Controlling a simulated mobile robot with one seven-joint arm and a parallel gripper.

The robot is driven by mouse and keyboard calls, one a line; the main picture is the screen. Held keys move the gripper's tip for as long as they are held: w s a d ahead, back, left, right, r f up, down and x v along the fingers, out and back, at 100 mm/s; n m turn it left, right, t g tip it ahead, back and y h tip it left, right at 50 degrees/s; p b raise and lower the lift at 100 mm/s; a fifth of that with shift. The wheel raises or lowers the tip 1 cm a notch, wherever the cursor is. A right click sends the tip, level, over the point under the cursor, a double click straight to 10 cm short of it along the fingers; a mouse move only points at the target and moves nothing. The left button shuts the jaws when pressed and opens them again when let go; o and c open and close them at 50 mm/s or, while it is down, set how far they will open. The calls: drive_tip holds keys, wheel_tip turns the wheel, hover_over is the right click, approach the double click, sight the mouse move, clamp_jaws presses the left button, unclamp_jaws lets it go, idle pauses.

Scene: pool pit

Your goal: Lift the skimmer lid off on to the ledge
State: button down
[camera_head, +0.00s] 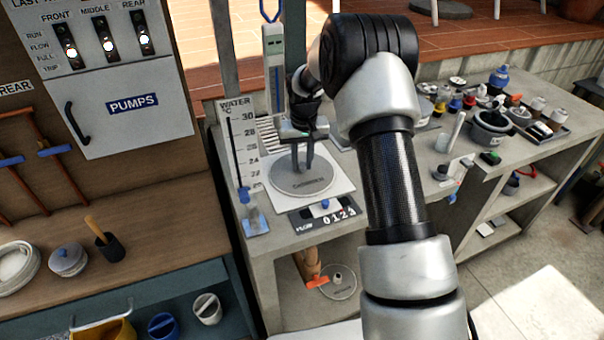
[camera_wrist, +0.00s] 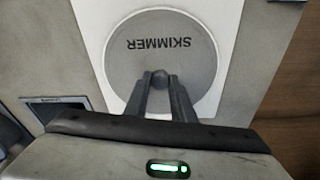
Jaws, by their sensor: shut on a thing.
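The skimmer lid (camera_head: 300,184) is a round grey disc on a white square plate (camera_head: 335,192) on the concrete ledge (camera_head: 262,250). In the wrist view the lid (camera_wrist: 185,50) bears the word SKIMMER, upside down, and has a small round knob (camera_wrist: 160,79) at its middle. My gripper (camera_head: 305,168) reaches down over the lid from above. In the wrist view its fingers (camera_wrist: 160,84) are closed on the knob, one on each side. The lid lies within the white plate; I cannot tell whether it is raised at all.
A flow counter (camera_head: 325,212) sits in front of the plate. A water temperature scale (camera_head: 244,150) stands at its left. To the right, the ledge holds a mortar (camera_head: 490,128), bottles (camera_head: 498,78) and small jars. A pumps cabinet (camera_head: 130,110) is at left.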

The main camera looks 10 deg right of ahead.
sight(303, 165)
wheel_tip(303, 165, up, 10)
idle(0.6)
idle(0.4)
